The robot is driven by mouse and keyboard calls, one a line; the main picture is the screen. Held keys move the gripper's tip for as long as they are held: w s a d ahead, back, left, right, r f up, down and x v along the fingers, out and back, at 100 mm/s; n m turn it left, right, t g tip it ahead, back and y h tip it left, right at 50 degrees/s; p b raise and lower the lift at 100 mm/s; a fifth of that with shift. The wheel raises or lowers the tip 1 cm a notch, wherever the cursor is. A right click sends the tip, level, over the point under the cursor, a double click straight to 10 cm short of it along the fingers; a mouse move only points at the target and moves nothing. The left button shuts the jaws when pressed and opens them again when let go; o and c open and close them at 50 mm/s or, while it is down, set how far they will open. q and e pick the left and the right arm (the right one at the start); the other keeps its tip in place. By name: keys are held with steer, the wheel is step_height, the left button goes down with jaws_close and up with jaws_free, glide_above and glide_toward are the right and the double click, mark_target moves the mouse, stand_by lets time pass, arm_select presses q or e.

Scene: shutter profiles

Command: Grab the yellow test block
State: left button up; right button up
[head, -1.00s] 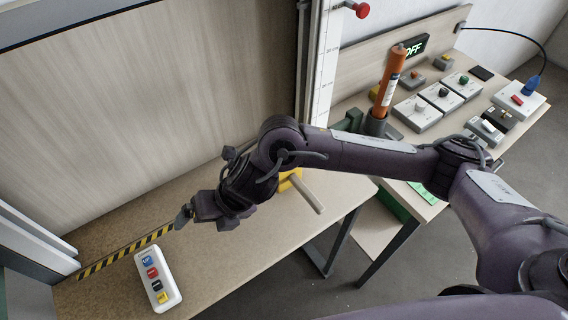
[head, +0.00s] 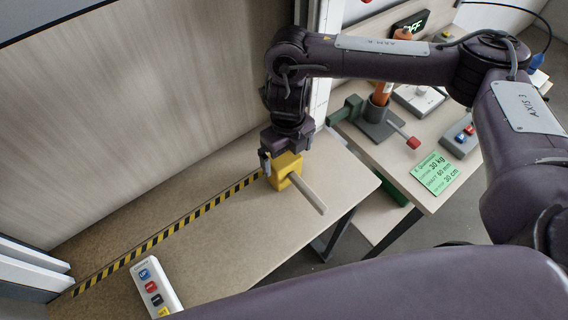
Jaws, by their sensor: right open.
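The yellow test block (head: 288,181) stands on the wooden bench in the head view, near the far end of the yellow-black striped strip. A pale bar (head: 308,193) sticks out from it toward the lower right. My right gripper (head: 274,165) points down right at the block's upper left side. It is open; one fingertip shows just left of the block and the other is hidden. I cannot tell whether the fingers touch the block. My left gripper is not in view.
The striped strip (head: 170,232) runs along the bench beside the wooden panel (head: 130,130). A white button box (head: 157,285) lies at the lower left. The right-hand table holds a green card (head: 433,172), a red-ended lever (head: 412,143) and an orange cylinder (head: 382,92). The bench middle is clear.

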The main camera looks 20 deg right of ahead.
mark_target(286, 161)
steer(key=shift+s+f, duration=0.35)
steer(key=shift+s, duration=0.2)
steer(key=shift+w+a+f+p, duration=0.1)
steer(key=shift+w+f+p, duration=0.1)
steer(key=shift+f, duration=0.4)
steer(key=shift+w+a+f+p, duration=0.1)
steer(key=shift+w+f, duration=0.05)
steer(key=shift+f, duration=0.4)
steer(key=shift+w+f+p, duration=0.25)
steer(key=shift+f+p, duration=0.05)
steer(key=shift+f, duration=0.7)
steer(key=shift+s+f, duration=0.1)
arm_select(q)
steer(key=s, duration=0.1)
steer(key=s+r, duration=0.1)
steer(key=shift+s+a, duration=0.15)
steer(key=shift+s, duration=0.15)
arm_select(e)
steer(key=c, duration=1.1)
